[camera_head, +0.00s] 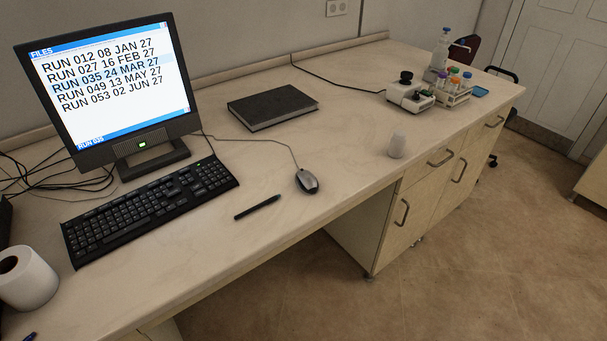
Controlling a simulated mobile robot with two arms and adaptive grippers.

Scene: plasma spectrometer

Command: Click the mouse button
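A small grey and black computer mouse (307,181) lies on the beige bench top, with its cable running back towards the monitor. The monitor (112,88) at the left shows a blue and white FILES window listing several runs. The row RUN 035 24 MAR 27 is highlighted, and RUN 035 stands in the bar at the bottom. Neither of my grippers is in view.
A black keyboard (150,206) lies left of the mouse, and a black pen (257,207) lies just in front of it. A dark book (272,107) lies behind. A white cup (397,144), small instrument (408,94), tube rack (452,92) and paper roll (27,278) also stand on the bench (345,133).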

